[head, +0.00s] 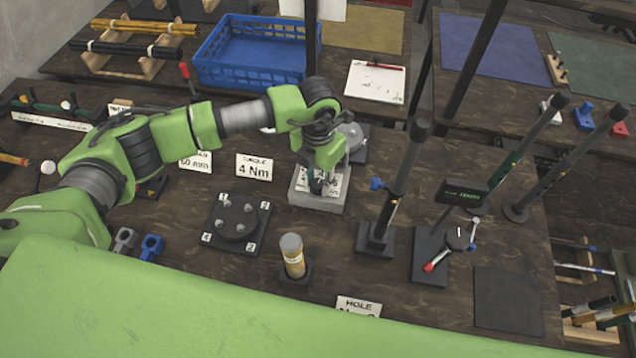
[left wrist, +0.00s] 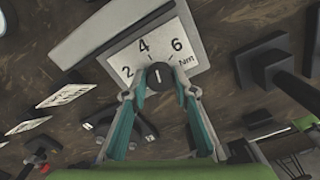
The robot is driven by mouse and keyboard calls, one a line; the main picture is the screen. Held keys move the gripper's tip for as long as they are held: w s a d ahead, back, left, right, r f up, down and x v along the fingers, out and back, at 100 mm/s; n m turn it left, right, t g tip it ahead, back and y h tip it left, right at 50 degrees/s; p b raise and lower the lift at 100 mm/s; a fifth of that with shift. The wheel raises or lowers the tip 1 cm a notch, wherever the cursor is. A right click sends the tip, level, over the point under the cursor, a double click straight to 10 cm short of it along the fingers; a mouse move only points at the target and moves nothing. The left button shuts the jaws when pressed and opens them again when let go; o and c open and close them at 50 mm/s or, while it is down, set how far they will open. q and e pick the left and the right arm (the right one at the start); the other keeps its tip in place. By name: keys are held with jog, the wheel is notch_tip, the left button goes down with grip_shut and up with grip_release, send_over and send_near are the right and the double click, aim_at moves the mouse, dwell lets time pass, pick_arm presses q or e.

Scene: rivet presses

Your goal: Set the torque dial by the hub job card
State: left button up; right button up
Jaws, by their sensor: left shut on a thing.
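The torque dial (head: 320,204) is a grey box with a white face. In the left wrist view its face (left wrist: 118,66) reads 2, 4, 6 and Nm around a dark round knob (left wrist: 159,75). A pale mark on the knob is small; I cannot tell its exact setting. My left gripper (head: 317,184) reaches down over the dial, and its teal fingers (left wrist: 159,95) are shut on the knob's sides. The gripper hides most of the face in the head view. A white card (head: 255,168) reading 4 Nm stands left of the dial. My right gripper is not in view.
A black plate (head: 262,222) with several studs sits left-front of the dial. A yellow-banded cylinder (head: 292,258) stands in front. A black post (head: 388,200) stands to the right. A blue crate (head: 255,60) and a clipboard (head: 374,82) lie behind.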

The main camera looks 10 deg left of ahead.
aim_at(317, 183)
pick_arm(q)
jog(key=shift+n+b, duration=0.6)
jog(key=shift+n, duration=0.9)
jog(key=shift+r, duration=0.1)
jog(key=o, duration=1.1)
notch_tip(317, 183, up, 12)
